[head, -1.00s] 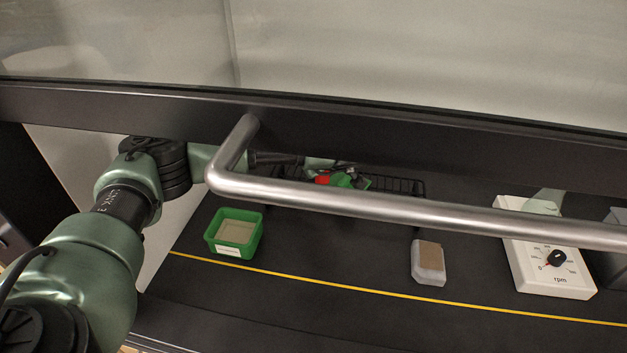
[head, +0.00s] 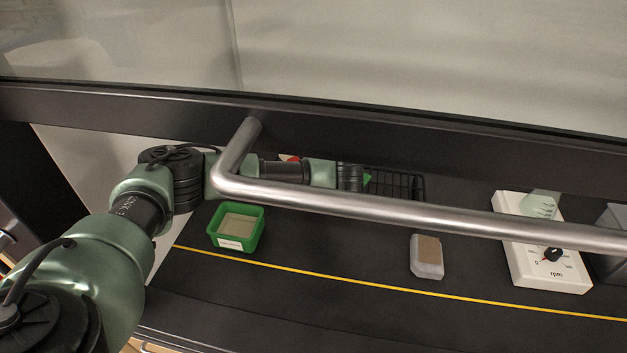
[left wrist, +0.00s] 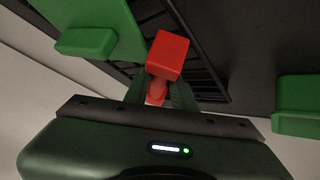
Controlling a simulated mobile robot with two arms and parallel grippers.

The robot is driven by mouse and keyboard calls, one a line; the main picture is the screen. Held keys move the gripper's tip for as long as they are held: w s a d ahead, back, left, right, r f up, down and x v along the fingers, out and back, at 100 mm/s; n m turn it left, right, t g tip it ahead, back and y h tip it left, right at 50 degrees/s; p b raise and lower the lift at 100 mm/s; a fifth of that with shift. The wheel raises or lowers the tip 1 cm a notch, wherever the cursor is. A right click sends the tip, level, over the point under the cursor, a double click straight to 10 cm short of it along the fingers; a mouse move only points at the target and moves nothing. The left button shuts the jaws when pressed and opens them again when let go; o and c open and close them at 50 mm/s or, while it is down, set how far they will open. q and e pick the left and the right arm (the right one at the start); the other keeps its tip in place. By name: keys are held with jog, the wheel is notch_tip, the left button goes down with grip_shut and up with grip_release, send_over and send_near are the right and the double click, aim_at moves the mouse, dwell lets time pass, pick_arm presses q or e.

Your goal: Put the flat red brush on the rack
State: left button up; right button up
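The flat red brush (left wrist: 168,58) shows in the left wrist view as a red block with a narrower red part below it. My left gripper (left wrist: 159,90) has its dark green fingers on both sides of that narrower part and appears shut on it. Beyond the brush lies a black wire rack (left wrist: 205,82); touching or apart is unclear. In the head view the wire rack (head: 405,184) is partly behind the steel bar, and my left gripper (head: 350,177) reaches over its left part. A small red patch (head: 290,158) shows behind my arm; its identity is unclear. My right gripper is not in view.
Bright green pieces stand left (left wrist: 88,40) and right (left wrist: 297,108) of the brush. A steel bar (head: 400,212) crosses the front. A green bin (head: 253,240), a grey-brown block (head: 427,257) and a white rpm box (head: 545,265) sit on the dark surface, with free room between.

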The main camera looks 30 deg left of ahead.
pick_arm(q)
jog(key=shift+o, duration=0.8)
jog(key=shift+r, duration=0.2)
jog(key=shift+s+d+r, duration=0.15)
jog(key=shift+d, duration=0.1)
jog(key=b+v, duration=0.3)
jog(key=v, duration=0.8)
jog(key=shift+r, duration=0.1)
